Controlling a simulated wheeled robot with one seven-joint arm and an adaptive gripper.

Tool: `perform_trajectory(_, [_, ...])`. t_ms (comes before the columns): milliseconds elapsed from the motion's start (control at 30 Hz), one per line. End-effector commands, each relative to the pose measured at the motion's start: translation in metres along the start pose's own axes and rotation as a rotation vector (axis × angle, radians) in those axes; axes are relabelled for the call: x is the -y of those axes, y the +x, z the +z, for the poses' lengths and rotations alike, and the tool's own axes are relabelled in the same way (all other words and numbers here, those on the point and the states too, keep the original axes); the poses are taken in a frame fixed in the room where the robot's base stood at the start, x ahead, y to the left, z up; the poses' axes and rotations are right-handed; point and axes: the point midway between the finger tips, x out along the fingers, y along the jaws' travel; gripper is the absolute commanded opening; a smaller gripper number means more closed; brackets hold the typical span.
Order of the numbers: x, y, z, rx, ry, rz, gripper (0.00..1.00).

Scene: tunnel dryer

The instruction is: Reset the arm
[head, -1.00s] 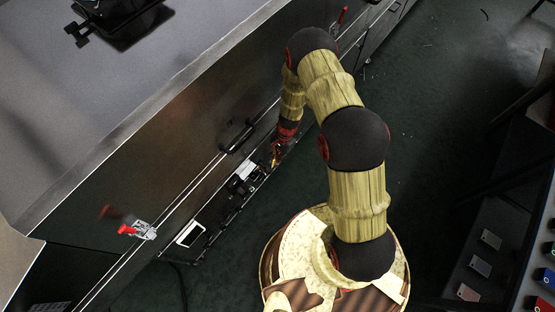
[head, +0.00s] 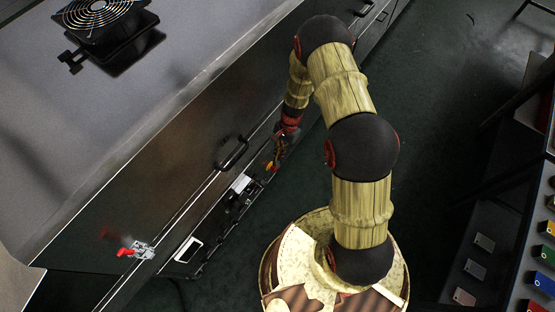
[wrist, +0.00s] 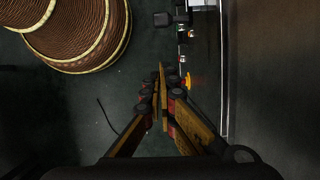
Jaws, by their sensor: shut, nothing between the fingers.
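My gripper (wrist: 162,75) shows in the wrist view with its two fingers together and nothing between them. It points down beside the front of the dryer, over the dark green floor. In the head view my arm bends over toward the dryer, and the gripper (head: 275,163) shows small and partly hidden at the arm's end, near the lower panel. A yellow-orange knob (wrist: 187,81) shows just right of the fingertips in the wrist view.
The dryer's front (head: 160,170) runs diagonally, with a black handle (head: 232,153) and a red-handled clamp (head: 137,250). A control panel (head: 215,220) lies below. A fan (head: 100,18) sits on top. A rack with colored bins (head: 545,255) stands at right. The green floor (head: 440,110) is clear.

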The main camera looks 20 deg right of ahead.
Motion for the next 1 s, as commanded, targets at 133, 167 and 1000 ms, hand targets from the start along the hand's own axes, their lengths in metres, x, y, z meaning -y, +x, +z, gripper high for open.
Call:
perform_trajectory(133, [0.0, -0.006, 0.0, 0.0, 0.001, 0.001, 0.0])
perform_trajectory(167, [-0.001, -0.006, 0.0, 0.0, 0.001, 0.001, 0.0])
perform_trajectory(1000, [-0.044, -0.004, 0.039, 0.104, -0.172, 0.097, 0.0])
